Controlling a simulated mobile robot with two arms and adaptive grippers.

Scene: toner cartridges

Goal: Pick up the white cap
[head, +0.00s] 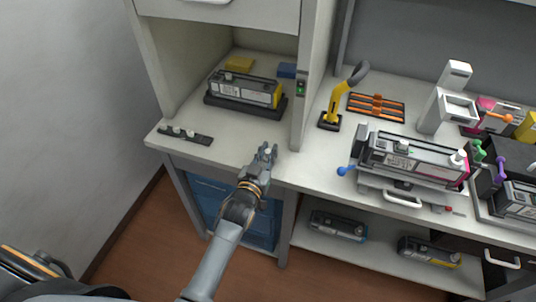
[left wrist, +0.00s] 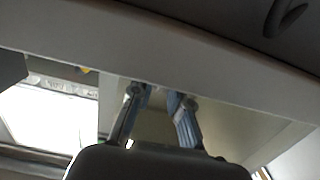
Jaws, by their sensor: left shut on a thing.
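My left gripper (head: 267,152) is over the front edge of the counter, near the grey post. It is shut on a small white cap (head: 268,150), only a bit of which shows between the fingertips. In the left wrist view the two fingers (left wrist: 160,94) show with a narrow gap, and the cap cannot be made out there. Other small white caps stand on a dark strip (head: 200,138) at the counter's left. A white cap (head: 457,157) also sits on the right end of the magenta-ended cartridge (head: 415,160). My right gripper is not in view.
A yellow-ended cartridge (head: 243,90) lies in a black tray in the left bay, with free counter in front. The grey post (head: 302,90) divides the counter. Right of it stand a yellow-handled tool (head: 338,105) and an orange-barred rack (head: 377,107). Cartridges lie on the lower shelf (head: 375,262).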

